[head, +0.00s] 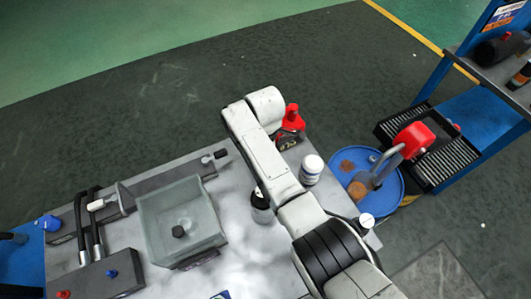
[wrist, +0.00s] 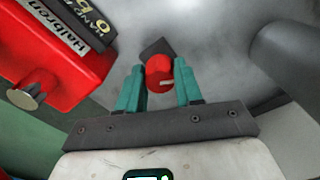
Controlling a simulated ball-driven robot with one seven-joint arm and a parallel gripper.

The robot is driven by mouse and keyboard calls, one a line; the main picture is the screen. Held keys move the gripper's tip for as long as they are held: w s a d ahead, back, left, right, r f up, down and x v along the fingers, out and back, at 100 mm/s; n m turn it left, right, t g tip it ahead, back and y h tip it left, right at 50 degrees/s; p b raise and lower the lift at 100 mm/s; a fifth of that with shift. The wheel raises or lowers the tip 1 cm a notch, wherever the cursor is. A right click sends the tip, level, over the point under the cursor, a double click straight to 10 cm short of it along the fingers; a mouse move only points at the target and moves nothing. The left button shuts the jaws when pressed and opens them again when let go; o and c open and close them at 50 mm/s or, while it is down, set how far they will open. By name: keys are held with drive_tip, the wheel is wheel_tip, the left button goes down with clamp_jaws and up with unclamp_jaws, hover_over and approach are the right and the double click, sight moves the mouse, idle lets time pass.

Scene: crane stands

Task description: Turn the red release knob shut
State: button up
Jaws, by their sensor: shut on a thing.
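A red container with a black label (wrist: 62,50) is close left of my fingers in the wrist view. A grey rounded part (wrist: 288,52) is at right. In the head view, a white jar (head: 311,170) and a dark bottle (head: 261,208) stand beside my arm.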

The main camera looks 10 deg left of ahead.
drive_tip(key=n, duration=0.5)
drive_tip(key=shift+a+r, duration=0.1)
drive_tip(key=shift+r, duration=0.05)
idle(0.4)
drive_tip(key=o, duration=1)
drive_tip(key=shift+o, duration=0.2)
wheel_tip(320, 180, up, 11)
drive_tip(key=shift+f+b, duration=0.2)
drive_tip(key=shift+b, duration=0.15)
